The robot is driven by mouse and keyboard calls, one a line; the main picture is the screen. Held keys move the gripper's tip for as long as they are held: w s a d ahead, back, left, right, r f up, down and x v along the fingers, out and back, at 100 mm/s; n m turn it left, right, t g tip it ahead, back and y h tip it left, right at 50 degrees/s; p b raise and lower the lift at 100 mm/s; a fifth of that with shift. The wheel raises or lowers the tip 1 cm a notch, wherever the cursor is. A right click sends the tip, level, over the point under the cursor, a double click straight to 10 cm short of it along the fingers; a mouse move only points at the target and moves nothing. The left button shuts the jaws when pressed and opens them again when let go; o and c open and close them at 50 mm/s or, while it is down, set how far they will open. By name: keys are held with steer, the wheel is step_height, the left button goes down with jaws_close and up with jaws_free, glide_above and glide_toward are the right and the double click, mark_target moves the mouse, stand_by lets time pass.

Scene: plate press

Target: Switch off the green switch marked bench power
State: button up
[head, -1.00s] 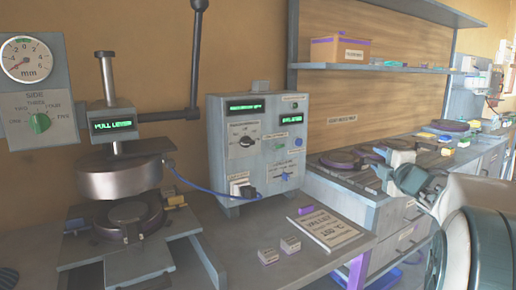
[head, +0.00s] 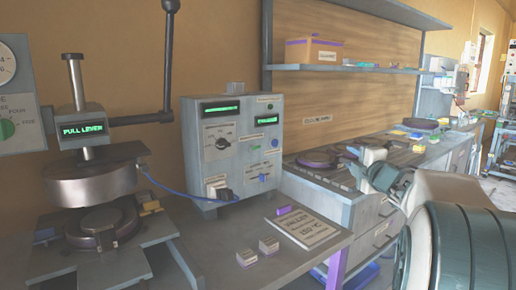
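The grey control box (head: 232,150) stands on the bench left of centre, with two lit green displays, a dial and several small coloured controls.
The press (head: 92,190) stands at the left; its display reads PULL LEVER and its long lever (head: 168,70) rises beside the box. A blue cable runs from the press to the box. A sign card (head: 307,226) and two small blocks lie on the bench in front.

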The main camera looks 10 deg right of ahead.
jaws_close()
steer(key=s+a+f+m+g+h, duration=0.2)
steer(key=s+a+f+m+g, duration=0.2)
steer(key=s+a+f+m, duration=0.25)
steer(key=s+a+f+m+g+h, duration=0.25)
steer(key=s+f+m+g, duration=0.25)
steer(key=f+m, duration=0.4)
steer(key=s+a+f+m+g+y, duration=0.1)
steer(key=s+a+f+g, duration=0.1)
steer(key=s, duration=0.4)
steer(key=s+a+f+m+g+y, duration=0.1)
steer(key=s+a+f+g, duration=0.2)
steer(key=s+a+f, duration=0.2)
steer(key=s+a+f+m+g+y, duration=0.1)
steer(key=s+a+f, duration=0.3)
steer(key=s, duration=0.4)
steer(key=shift+a+f+g+y, duration=0.25)
steer(key=shift+a+g+y, duration=0.2)
steer(key=shift+a+g, duration=0.35)
steer(key=shift+a, duration=0.15)
